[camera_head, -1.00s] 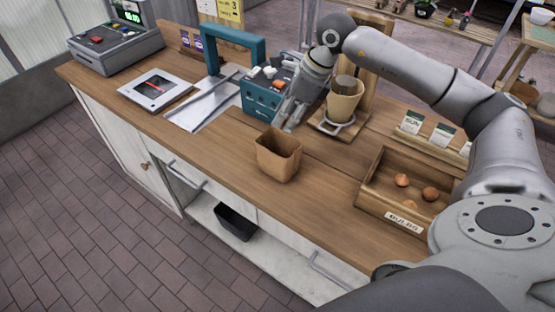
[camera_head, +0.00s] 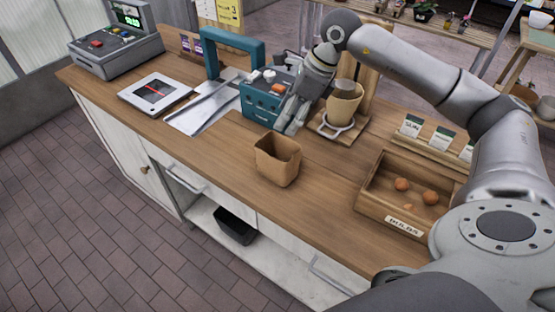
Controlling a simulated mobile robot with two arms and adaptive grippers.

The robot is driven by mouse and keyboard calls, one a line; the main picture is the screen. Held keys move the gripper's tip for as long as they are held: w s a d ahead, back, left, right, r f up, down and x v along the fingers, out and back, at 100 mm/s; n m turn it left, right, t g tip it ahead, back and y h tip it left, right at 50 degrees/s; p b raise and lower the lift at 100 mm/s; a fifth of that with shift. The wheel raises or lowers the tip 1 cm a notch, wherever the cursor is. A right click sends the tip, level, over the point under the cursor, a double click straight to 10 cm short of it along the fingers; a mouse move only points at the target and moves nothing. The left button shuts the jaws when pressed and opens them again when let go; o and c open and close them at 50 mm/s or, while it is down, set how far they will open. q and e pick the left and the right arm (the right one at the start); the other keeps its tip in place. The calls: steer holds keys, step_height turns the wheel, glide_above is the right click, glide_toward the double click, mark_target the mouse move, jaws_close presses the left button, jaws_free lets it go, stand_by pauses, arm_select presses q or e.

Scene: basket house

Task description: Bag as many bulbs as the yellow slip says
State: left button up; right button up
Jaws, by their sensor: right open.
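A brown paper bag (camera_head: 278,168) stands upright and open on the wooden counter, its inside mostly hidden. A wooden box labelled BULBS (camera_head: 370,203) at the right holds bulbs: two round brown ones (camera_head: 402,184) (camera_head: 430,196) show, and a third (camera_head: 408,207) is partly hidden by the front wall. A yellow slip (camera_head: 229,14) hangs at the top, cut off by the frame edge; a 3 shows on it, its other print too small to read. My right gripper (camera_head: 291,124) is open and empty, fingers down, behind the bag and beside the teal machine. My left gripper is out of view.
The teal machine (camera_head: 262,105) and a stand with a tan cup (camera_head: 343,105) flank the right gripper. Seed packets (camera_head: 441,137) stand behind the box. Counter between bag and box is clear.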

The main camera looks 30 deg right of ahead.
steer(key=v, duration=1)
steer(key=shift+s+d, duration=0.1)
